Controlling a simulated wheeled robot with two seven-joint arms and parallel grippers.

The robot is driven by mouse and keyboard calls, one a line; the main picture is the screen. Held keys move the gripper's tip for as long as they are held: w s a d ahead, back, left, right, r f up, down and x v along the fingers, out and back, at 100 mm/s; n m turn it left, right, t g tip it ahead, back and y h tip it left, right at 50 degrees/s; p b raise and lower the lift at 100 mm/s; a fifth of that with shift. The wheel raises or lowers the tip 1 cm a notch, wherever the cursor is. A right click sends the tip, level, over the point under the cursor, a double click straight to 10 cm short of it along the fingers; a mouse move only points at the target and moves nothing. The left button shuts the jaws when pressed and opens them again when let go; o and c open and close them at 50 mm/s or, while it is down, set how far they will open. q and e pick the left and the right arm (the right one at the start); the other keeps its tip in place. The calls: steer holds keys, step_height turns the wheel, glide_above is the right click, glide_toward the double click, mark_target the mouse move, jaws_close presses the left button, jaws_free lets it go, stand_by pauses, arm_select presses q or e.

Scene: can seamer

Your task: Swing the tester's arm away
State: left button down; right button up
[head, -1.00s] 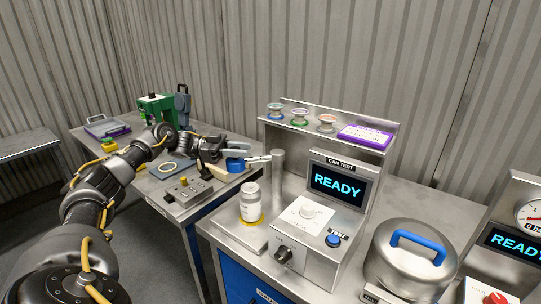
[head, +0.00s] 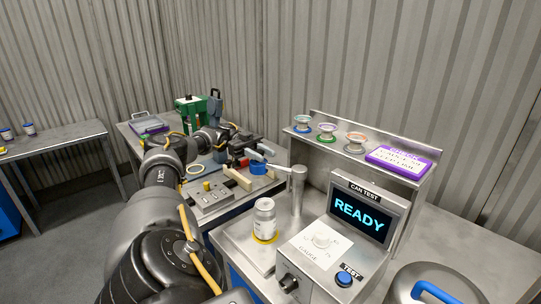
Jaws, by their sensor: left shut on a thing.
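The can tester (head: 340,235) stands at the lower right with its screen reading READY. Its grey post (head: 298,192) rises behind the can, and the tester's arm (head: 278,166) reaches from the post to the left and back, off to the side of the can. A blue round part (head: 258,168) shows under the arm's outer end. A pale can (head: 265,217) stands upright on a yellow ring on the tester's plate. My left gripper (head: 257,149) is at the arm's outer end, shut on it; the contact is small and partly hidden. My right gripper is out of view.
A shelf (head: 365,150) with several small coloured spools and a purple-edged card stands behind the tester. A second bench holds a green machine (head: 190,112) and a grey block (head: 212,197). A blue-handled lid (head: 435,287) is at the bottom right. Another table (head: 60,137) stands far left.

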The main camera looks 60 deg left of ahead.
arm_select(q)
steer(key=shift+w+a+m+g, duration=0.1)
steer(key=shift+w+m+g, duration=0.1)
steer(key=shift+m+g, duration=0.15)
steer(key=c, duration=1.3)
jaws_free()
steer(key=shift+c, duration=0.2)
steer(key=o, duration=0.3)
steer(key=shift+w, duration=0.15)
steer(key=shift+s, duration=0.2)
